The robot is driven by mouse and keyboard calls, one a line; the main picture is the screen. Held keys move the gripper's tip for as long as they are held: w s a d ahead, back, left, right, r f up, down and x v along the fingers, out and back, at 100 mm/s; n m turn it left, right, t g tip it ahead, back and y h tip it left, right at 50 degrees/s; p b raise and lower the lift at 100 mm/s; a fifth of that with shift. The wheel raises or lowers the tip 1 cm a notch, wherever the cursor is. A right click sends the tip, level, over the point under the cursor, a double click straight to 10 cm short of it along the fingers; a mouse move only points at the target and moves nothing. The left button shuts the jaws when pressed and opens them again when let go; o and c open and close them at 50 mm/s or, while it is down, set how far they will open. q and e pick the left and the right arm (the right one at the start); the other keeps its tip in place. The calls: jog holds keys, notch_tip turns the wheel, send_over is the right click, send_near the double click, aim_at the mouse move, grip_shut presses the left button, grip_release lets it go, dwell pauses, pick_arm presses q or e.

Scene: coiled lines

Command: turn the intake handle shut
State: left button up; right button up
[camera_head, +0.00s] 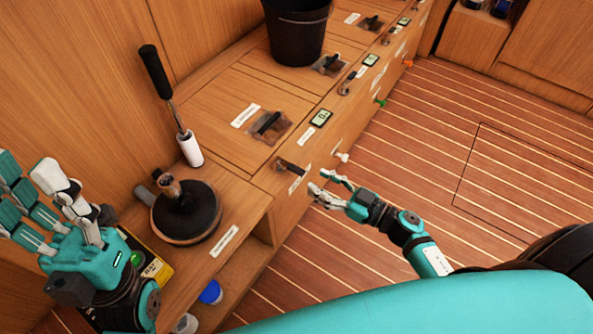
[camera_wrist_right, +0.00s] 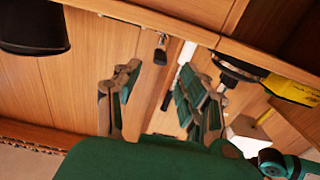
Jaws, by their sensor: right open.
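Several small dark handles sit along the wooden bench, and their labels are too small to read, so I cannot tell which is the intake handle. The nearest front-edge handle (camera_head: 290,167) has a white label under it. A front handle (camera_wrist_right: 160,52) also shows in the right wrist view, ahead between the fingers. My right gripper (camera_head: 333,184) is open and empty, just off the bench front beside the nearest handle, apart from it. It also shows in its wrist view (camera_wrist_right: 157,90). My left gripper (camera_head: 28,170) looks open and empty at the far left, beside the pump.
A black bucket (camera_head: 297,35) stands further along. White, green (camera_head: 380,102) and orange knobs stick out of the front. The striped floor (camera_head: 440,150) is clear.

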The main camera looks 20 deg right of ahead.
aim_at(304, 174)
jog(key=b+x, duration=0.1)
jog(key=x, duration=0.6)
jog(key=shift+w+a, duration=0.25)
jog(key=shift+w, duration=0.05)
jog(key=shift+c, duration=0.4)
grip_shut()
